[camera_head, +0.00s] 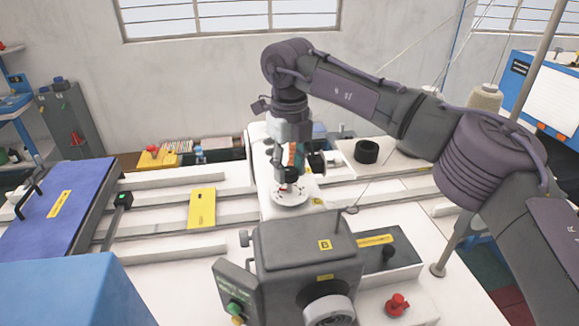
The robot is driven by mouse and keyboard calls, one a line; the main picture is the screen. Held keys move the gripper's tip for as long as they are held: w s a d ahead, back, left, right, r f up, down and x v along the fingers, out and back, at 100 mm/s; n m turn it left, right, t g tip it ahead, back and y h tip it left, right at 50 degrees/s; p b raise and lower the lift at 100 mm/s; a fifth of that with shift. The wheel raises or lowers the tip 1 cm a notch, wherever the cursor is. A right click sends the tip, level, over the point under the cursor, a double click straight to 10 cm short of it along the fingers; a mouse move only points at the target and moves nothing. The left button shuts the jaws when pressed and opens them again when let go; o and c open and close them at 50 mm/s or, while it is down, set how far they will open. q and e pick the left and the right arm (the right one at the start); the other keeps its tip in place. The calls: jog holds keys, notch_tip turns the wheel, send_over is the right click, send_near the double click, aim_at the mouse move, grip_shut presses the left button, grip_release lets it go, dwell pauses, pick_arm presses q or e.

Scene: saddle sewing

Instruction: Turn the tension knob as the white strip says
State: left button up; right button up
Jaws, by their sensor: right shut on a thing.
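My right gripper (287,176) points straight down over the sewing machine's white arm. It is shut on the tension knob, a small dark knob that the fingers largely hide. A round white dial plate (290,198) with small dark and red marks surrounds the knob's base. The knob's setting cannot be read. I cannot make out a white strip with readable instructions. My left gripper is not in view.
The dark machine head (305,250) stands in front, with green and yellow buttons (235,308) and a red knob (397,304). A black ring (366,151) and a thread cone (485,100) are to the right. A yellow plate (202,208) lies left.

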aim_at(289, 170)
jog(key=shift+n, duration=0.7)
jog(key=o, duration=1.1)
jog(key=shift+o, duration=0.2)
notch_tip(289, 170, up, 12)
